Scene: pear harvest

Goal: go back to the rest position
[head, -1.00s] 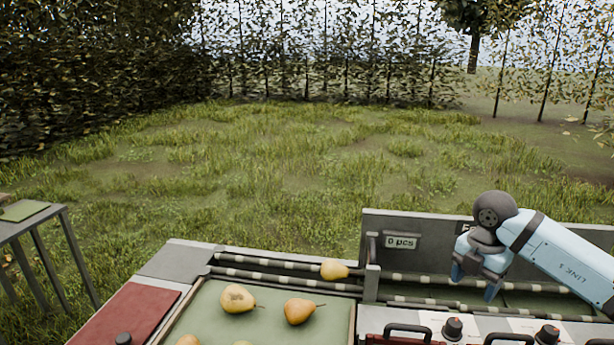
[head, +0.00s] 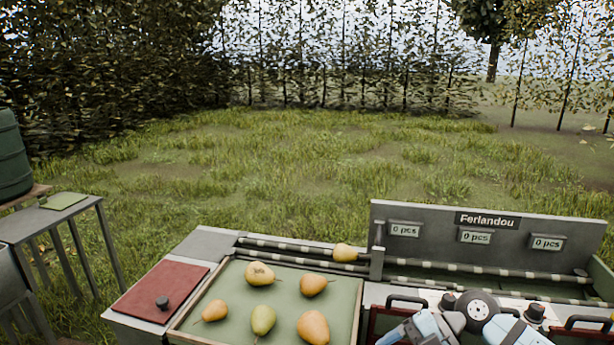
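My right arm is folded low at the bottom right of the head view, over the front of the sorting bench. Its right gripper (head: 408,332) seems to be the light blue and grey part at the bottom edge; its fingers cannot be made out. I see no pear held there. My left gripper is out of view. A green-lined tray (head: 285,287) holds several yellow pears, one of them a pear with a brown mark (head: 260,274). Another pear (head: 344,252) sits at the roller rail behind the tray.
A grey back panel (head: 385,222) carries a "Ferlandou" sign and three "0 pcs" displays. A red board (head: 160,290) with a dark knob lies left of the tray. A metal stand (head: 88,212) and a green barrel (head: 12,160) are at far left. Open grass lies behind.

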